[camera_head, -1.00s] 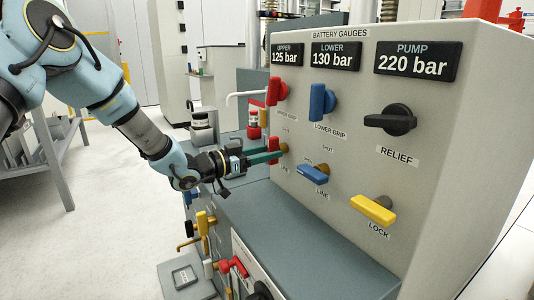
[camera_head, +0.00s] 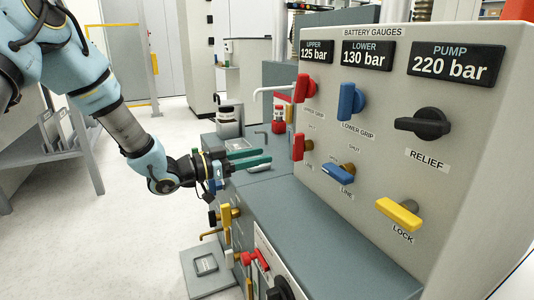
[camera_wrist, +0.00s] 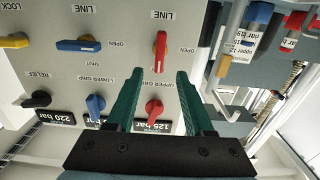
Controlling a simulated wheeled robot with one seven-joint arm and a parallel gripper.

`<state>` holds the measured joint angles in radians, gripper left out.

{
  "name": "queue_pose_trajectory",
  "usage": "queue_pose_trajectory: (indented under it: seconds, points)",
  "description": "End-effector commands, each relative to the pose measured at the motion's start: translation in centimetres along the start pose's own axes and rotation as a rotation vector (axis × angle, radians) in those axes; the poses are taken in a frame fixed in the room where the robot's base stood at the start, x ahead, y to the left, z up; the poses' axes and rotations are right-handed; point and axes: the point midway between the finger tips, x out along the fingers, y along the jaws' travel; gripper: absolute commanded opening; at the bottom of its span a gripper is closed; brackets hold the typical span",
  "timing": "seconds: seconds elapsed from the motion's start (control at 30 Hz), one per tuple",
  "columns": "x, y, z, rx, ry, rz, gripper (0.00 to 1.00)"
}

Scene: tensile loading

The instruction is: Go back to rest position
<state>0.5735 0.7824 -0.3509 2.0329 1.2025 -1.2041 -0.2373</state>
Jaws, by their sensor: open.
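My gripper (camera_head: 250,160) is open and empty, with two green fingers, in front of the left side of the grey gauge panel (camera_head: 420,195). In the wrist view my gripper (camera_wrist: 162,95) has its fingers apart, with the panel beyond them upside down. The red line handle (camera_head: 303,149) is nearest the fingertips, with a gap between. It also shows in the wrist view (camera_wrist: 160,50). The red upper grip handle (camera_head: 304,88) is above it. The blue lower grip handle (camera_head: 350,101), blue line handle (camera_head: 339,173), black relief knob (camera_head: 424,123) and yellow lock handle (camera_head: 399,213) are farther right.
Gauges read upper 125 bar (camera_head: 316,52), lower 130 bar (camera_head: 367,55) and pump 220 bar (camera_head: 455,64). A grey ledge (camera_head: 320,235) runs below the panel. Yellow and red handles (camera_head: 226,222) stand below my gripper. Open floor (camera_head: 110,230) lies to the left.

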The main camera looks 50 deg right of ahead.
Motion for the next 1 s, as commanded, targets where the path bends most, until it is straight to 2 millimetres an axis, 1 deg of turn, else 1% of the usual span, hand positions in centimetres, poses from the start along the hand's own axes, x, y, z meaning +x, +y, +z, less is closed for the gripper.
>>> queue_pose_trajectory:
  seconds: [0.57,0.67,0.77,0.8,0.83,0.87,0.9,0.97,1.0]
  points:
    - [-0.1,-0.1,0.0,0.001,-0.001,-0.002,0.53]
    - [-0.9,-1.1,0.1,0.005,-0.034,-0.045,0.53]
    - [-3.6,-3.9,0.8,0.008,-0.127,-0.168,0.53]
    - [-5.4,-5.5,1.2,0.005,-0.181,-0.238,0.53]
    - [-6.9,-6.6,1.5,-0.001,-0.225,-0.295,0.53]
    - [-8.6,-7.7,1.9,-0.009,-0.272,-0.356,0.53]
    - [-11.2,-9.1,2.3,-0.024,-0.335,-0.44,0.53]
    - [-15.3,-10.7,2.9,-0.054,-0.426,-0.56,0.53]
    - [-18.1,-11.4,3.3,-0.083,-0.484,-0.638,0.53]
